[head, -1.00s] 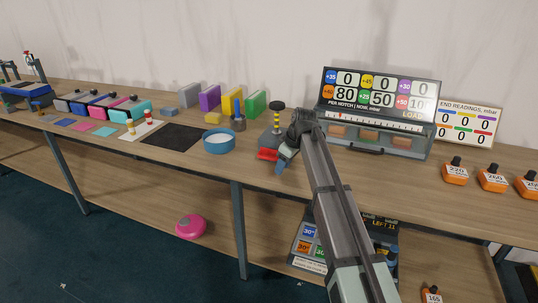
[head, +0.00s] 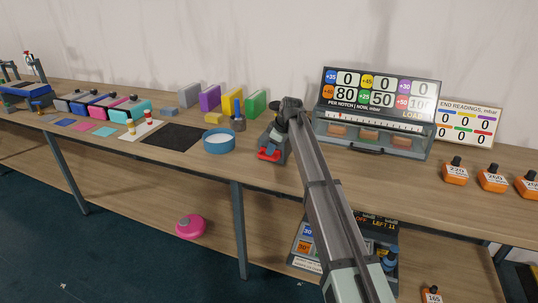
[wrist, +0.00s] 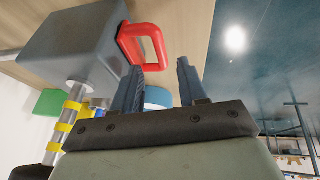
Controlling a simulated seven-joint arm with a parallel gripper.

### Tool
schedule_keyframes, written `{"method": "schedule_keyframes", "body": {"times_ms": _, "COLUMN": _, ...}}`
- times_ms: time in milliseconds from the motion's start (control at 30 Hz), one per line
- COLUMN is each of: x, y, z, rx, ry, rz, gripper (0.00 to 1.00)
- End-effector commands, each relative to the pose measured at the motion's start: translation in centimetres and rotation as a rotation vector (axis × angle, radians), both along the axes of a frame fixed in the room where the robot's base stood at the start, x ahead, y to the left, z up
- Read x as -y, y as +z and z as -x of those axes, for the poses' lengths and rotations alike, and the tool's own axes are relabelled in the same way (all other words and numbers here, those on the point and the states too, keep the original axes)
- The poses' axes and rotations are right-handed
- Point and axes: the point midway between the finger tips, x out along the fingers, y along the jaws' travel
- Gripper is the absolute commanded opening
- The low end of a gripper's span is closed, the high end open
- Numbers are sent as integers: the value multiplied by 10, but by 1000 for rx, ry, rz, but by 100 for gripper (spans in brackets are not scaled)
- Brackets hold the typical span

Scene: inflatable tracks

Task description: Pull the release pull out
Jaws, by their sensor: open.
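The release pull is a red loop handle (head: 268,155) on the front of a grey block near the table's front edge. In the wrist view the red handle (wrist: 146,45) sticks out from the grey block (wrist: 72,45), just beyond the fingertips and nearer the left finger. My gripper (wrist: 160,66) is open, with nothing between its two fingers. The fingers look apart from the handle, though the exact gap is hard to tell. In the head view my arm covers much of the block, and my fingers are not clearly seen.
A yellow-banded post (wrist: 70,115) stands by the block. A blue round dish (head: 219,142) lies to its left, with a black mat (head: 172,138) beyond. A display case (head: 375,115) stands to the right. Orange weights (head: 455,171) stand farther right.

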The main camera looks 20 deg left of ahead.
Motion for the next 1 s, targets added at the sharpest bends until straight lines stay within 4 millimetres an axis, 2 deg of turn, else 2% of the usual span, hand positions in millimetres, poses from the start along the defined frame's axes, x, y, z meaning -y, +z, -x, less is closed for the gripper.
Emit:
{"method": "schedule_keyframes", "body": {"times_ms": 100, "x": -8, "y": -18, "z": -3, "rx": -2, "ry": 1, "rz": 1, "gripper": 42}}
{"method": "schedule_keyframes", "body": {"times_ms": 300, "x": -16, "y": -38, "z": -7, "rx": -1, "ry": 0, "rz": 1, "gripper": 42}}
{"method": "schedule_keyframes", "body": {"times_ms": 767, "x": -20, "y": -46, "z": -8, "rx": 0, "ry": 0, "rz": 0, "gripper": 42}}
{"method": "schedule_keyframes", "body": {"times_ms": 1000, "x": -20, "y": -46, "z": -8, "rx": 0, "ry": 0, "rz": 0, "gripper": 21}}
